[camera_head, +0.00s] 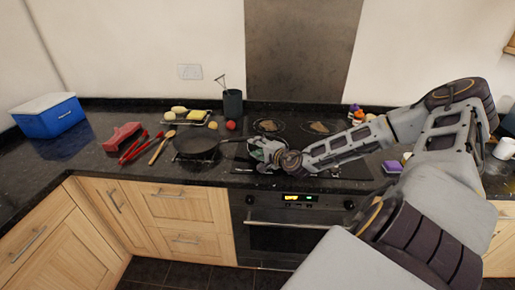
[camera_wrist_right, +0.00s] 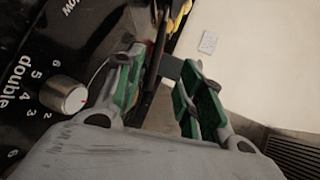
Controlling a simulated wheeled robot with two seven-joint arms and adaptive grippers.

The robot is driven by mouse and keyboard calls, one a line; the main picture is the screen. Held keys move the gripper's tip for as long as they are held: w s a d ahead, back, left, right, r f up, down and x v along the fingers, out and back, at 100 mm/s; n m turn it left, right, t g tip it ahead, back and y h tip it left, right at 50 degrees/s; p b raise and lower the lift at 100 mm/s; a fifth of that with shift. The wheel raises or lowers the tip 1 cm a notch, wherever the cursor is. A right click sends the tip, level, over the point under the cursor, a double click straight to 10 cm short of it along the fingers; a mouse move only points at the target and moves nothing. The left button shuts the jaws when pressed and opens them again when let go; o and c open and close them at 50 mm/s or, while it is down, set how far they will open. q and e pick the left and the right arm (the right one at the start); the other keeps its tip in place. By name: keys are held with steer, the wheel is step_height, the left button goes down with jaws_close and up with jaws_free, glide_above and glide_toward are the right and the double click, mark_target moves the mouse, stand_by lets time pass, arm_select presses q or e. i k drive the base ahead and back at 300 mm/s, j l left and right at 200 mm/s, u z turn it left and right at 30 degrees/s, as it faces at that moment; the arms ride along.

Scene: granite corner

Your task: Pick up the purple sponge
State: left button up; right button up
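The purple sponge (camera_head: 392,166) is a small purple block on the dark counter, right of the hob and partly beside my right arm in the head view. My right gripper (camera_head: 256,150) is over the left part of the hob, well left of the sponge and near the frying pan's handle. In the right wrist view its green-padded fingers (camera_wrist_right: 165,75) stand apart, with no sponge between them. The sponge does not show in that view. My left gripper is not in view.
A black frying pan (camera_head: 196,143) stands left of my right gripper. A utensil pot (camera_head: 232,104) is behind it. A blue box (camera_head: 48,117), red dustpan-like item (camera_head: 122,136) and tongs (camera_head: 133,149) lie left. A white mug (camera_head: 504,149) is far right. A hob knob (camera_wrist_right: 63,95) is close in the wrist view.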

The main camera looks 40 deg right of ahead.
mark_target(392, 166)
steer(key=z, duration=2.75)
